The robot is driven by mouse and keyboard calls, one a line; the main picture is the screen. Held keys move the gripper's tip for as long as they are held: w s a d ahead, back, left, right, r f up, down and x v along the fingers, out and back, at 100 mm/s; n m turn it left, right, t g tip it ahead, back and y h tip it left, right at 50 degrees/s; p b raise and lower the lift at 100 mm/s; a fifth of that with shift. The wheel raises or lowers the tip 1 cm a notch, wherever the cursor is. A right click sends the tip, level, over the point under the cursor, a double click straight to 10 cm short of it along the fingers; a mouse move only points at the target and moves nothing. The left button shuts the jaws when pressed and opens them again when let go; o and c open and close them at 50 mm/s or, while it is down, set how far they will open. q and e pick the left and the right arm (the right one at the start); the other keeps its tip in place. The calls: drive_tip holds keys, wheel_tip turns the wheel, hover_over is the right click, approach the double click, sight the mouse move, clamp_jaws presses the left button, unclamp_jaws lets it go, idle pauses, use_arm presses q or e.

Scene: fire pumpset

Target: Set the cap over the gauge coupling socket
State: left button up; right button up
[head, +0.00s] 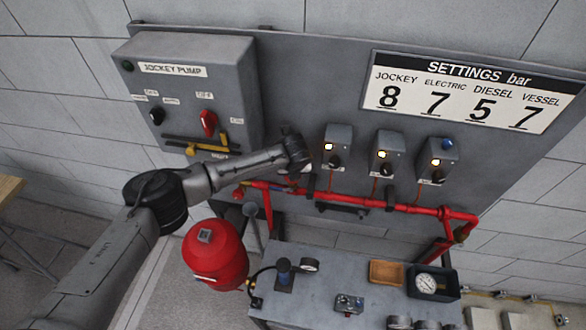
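My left arm reaches in from the lower left across the panel. Its gripper end (304,168) is in front of the panel, left of the small grey switch boxes and just above the red pipe. The fingers are mostly hidden by the wrist, so I cannot tell whether they hold anything. I cannot pick out the cap or the gauge coupling socket with certainty. A round gauge (310,265) stands beside a dark blue cylinder (284,271) on the grey bench (330,268). Another gauge (426,285) lies in a black box (449,292).
The red pipe (345,197) runs along the panel's lower edge. A red vessel (215,256) stands left of the bench. The jockey pump cabinet (190,105) juts out at upper left. A brown tray (386,273) and a small metal block (348,304) are on the bench.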

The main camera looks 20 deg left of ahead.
use_arm(q)
drive_tip(key=shift+f, duration=0.35)
idle(0.4)
drive_tip(key=o, duration=1.1)
drive_tip(key=shift+c, duration=0.2)
drive_tip(key=shift+r, duration=0.1)
drive_tip(key=b+v, duration=0.2)
drive_tip(key=v, duration=1.1)
drive_tip(key=shift+s+r+b, duration=0.2)
drive_tip(key=shift+r+b, duration=0.1)
drive_tip(key=shift+b, duration=0.05)
drive_tip(key=shift+d, duration=0.1)
